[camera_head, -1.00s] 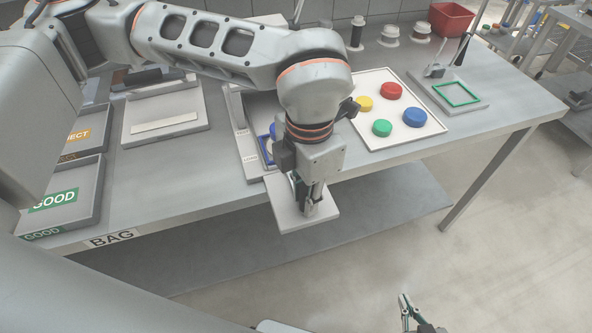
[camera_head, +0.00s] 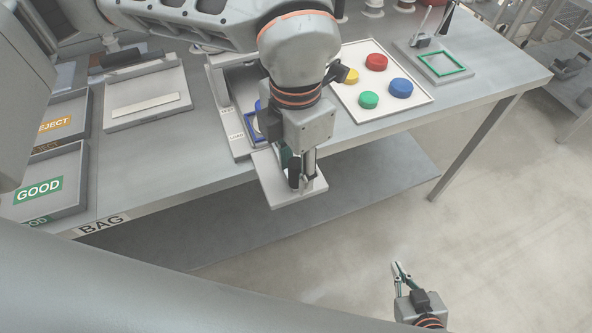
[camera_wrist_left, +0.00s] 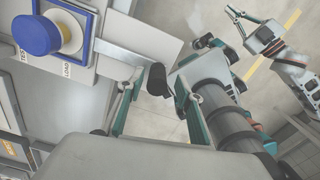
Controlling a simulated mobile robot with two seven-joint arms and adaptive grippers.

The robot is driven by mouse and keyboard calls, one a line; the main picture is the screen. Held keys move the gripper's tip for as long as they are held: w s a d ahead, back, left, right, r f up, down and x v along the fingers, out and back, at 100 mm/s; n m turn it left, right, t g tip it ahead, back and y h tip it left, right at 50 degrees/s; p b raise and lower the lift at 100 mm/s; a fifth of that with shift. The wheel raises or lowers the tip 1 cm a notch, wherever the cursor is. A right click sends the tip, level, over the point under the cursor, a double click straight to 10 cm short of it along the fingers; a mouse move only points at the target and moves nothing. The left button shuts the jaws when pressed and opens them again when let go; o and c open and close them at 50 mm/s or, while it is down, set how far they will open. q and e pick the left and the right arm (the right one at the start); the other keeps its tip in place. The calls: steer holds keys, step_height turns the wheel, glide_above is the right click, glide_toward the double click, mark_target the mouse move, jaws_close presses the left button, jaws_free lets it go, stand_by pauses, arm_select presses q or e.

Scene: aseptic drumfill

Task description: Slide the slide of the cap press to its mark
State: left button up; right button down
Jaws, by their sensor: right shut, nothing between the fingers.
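The cap press (camera_head: 228,115) lies at the table's front edge, largely hidden by my left arm. A pale plate (camera_head: 270,188) sticks out from it over the edge. My left gripper (camera_head: 298,178) points down over the plate. Its fingers are apart in the left wrist view, with a black knob-like part (camera_wrist_left: 157,80) between them; contact is unclear. My right gripper (camera_head: 399,270) is shut and empty, away from the table.
A white tray (camera_head: 385,112) with several coloured caps lies right of the press. A green square frame (camera_head: 442,64) stands further right. GOOD (camera_head: 75,195) and REJECT (camera_head: 86,112) trays are at the left. Open floor lies in front of the table.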

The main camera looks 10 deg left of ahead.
arm_select(q)
step_height(320, 180, up, 10)
steer(key=shift+r, duration=0.15)
stand_by(0.6)
